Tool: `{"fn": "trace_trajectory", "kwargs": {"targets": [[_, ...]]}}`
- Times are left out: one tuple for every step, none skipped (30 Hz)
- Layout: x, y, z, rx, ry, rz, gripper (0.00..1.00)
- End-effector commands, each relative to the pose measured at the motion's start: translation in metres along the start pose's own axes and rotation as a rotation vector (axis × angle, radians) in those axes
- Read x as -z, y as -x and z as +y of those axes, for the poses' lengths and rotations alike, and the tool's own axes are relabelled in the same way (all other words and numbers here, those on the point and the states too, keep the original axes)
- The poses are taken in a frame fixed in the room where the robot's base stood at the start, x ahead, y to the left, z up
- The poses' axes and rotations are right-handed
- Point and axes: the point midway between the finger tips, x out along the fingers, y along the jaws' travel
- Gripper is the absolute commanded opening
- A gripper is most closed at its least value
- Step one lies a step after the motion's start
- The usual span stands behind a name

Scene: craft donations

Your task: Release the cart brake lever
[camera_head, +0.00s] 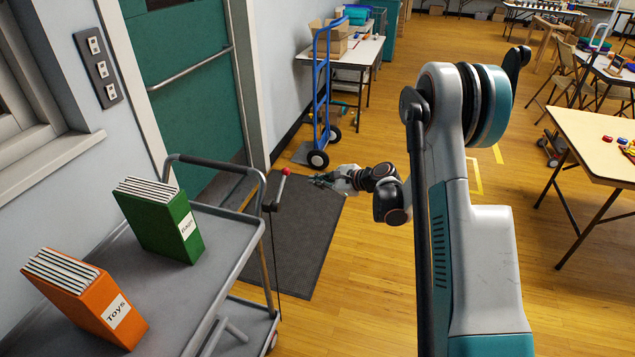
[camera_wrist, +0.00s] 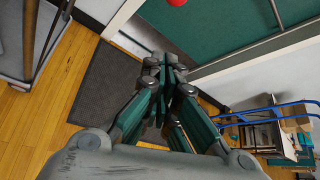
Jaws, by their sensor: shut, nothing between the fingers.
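The red knob (camera_wrist: 176,2) shows at the top edge there, beyond the fingertips and partly cut off.
A green binder (camera_head: 165,225) and an orange binder (camera_head: 85,300) stand on the cart top. A green door (camera_head: 190,75) is behind the cart. A dark mat (camera_head: 310,235) lies on the floor. A blue hand truck (camera_head: 322,90) stands farther back. A table (camera_head: 600,145) is at right.

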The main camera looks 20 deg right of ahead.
Motion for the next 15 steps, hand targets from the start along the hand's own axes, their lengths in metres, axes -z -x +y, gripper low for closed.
{"fn": "trace_trajectory", "kwargs": {"targets": [[0.002,-0.012,0.002,-0.002,0.001,-0.001,0.00],[0.002,-0.018,0.002,-0.003,0.001,-0.002,0.00],[0.002,-0.026,0.002,-0.003,0.002,-0.001,0.00],[0.002,-0.032,0.002,-0.002,0.002,-0.001,0.00],[0.002,-0.038,0.002,-0.001,0.002,0.000,0.00],[0.002,-0.046,0.002,-0.002,0.002,-0.001,0.00],[0.002,-0.052,0.002,-0.003,0.002,-0.001,0.00],[0.002,-0.058,0.002,-0.002,0.001,-0.001,0.00],[0.002,-0.066,0.002,-0.001,0.001,0.000,0.00],[0.002,-0.072,0.002,-0.001,0.002,-0.001,0.00],[0.002,-0.078,0.002,-0.002,0.002,-0.001,0.00],[-0.006,-0.071,0.001,0.000,0.000,0.000,0.00],[-0.009,-0.069,0.001,0.000,0.000,0.000,0.00],[-0.013,-0.068,0.001,0.000,0.000,0.000,0.00],[-0.017,-0.066,0.001,0.000,0.000,0.000,0.00]]}}
